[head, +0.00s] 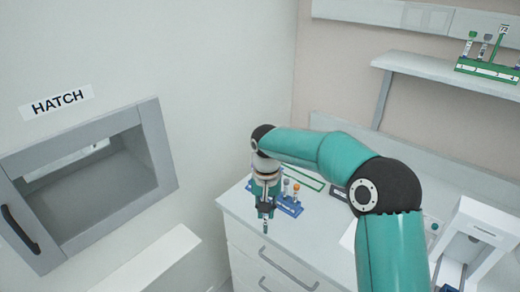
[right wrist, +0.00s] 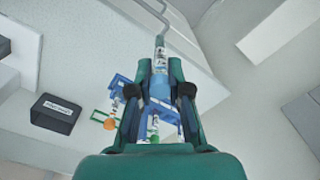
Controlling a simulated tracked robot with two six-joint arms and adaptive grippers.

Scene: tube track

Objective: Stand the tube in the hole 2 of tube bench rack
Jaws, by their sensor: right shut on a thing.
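My right gripper (head: 265,210) is over the front left corner of the counter, pointing down. It is shut on a tube (right wrist: 160,50), whose clear labelled body sticks out past the fingers; the tube's lower end (head: 265,227) shows below the gripper in the head view. A blue tube rack (head: 291,208) stands on the counter just right of the gripper, partly hidden by it. It holds tubes, one with an orange cap (head: 296,187) and one with a grey cap (head: 286,182). The rack (right wrist: 122,82) lies behind the fingers in the right wrist view. Hole numbers cannot be read. My left gripper is out of view.
A green rack (head: 487,69) with several tubes stands on the wall shelf. A dark labelled block (right wrist: 55,113) is on the counter. A white device (head: 480,235) stands at right. The hatch (head: 90,180) is in the left wall. Drawer handles project from the counter front.

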